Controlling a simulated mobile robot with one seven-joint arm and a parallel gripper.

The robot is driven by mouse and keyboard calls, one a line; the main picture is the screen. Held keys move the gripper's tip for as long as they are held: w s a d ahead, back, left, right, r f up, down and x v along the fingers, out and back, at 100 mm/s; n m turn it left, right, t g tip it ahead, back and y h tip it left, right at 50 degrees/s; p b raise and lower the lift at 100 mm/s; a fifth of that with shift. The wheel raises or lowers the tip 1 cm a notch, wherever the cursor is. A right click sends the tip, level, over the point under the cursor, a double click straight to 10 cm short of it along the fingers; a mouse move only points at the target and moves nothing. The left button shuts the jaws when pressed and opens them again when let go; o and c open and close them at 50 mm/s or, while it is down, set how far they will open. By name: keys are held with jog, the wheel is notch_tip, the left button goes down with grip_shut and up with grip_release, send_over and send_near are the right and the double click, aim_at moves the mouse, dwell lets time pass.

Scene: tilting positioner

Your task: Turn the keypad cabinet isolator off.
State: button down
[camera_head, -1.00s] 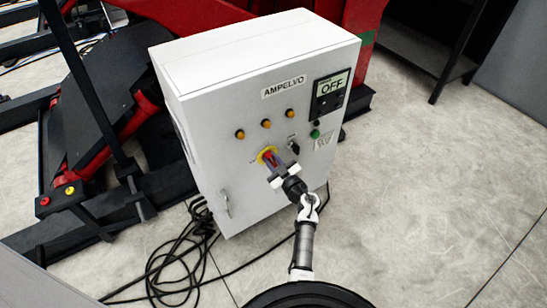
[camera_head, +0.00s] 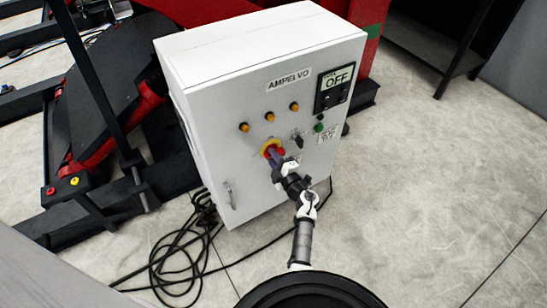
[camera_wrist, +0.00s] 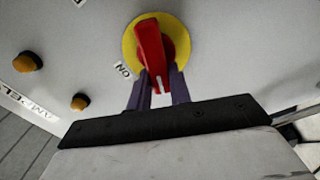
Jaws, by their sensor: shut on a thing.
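The isolator is a red handle on a yellow round plate (camera_head: 270,145) on the front of a white cabinet marked AMPELVO (camera_head: 235,119). In the wrist view the red handle (camera_wrist: 149,47) stands out from the yellow plate (camera_wrist: 181,38). Its end with a white mark lies between the purple fingers of my gripper (camera_wrist: 161,88). An ON label (camera_wrist: 122,70) sits just left of that end. My gripper (camera_head: 277,157) is shut on the handle; in the head view it partly hides it.
A display reading OFF (camera_head: 338,78), several amber lamps (camera_head: 269,117), a black switch (camera_head: 298,140) and a green button (camera_head: 318,127) are on the cabinet front. Black cables (camera_head: 165,255) lie on the floor at lower left. The floor at right is clear.

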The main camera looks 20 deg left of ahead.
jog(key=shift+f+n+b, duration=0.15)
jog(key=shift+n+b, duration=0.1)
jog(key=shift+n, duration=0.6)
jog(key=shift+f+n+b, duration=0.15)
jog(key=shift+n+b, duration=0.1)
jog(key=shift+n, duration=0.6)
jog(key=c, duration=1.3)
grip_release()
jog(key=v, duration=1.3)
jog(key=shift+s+d+b, duration=0.25)
jog(key=shift+s+b, duration=0.05)
jog(key=shift+b, duration=0.05)
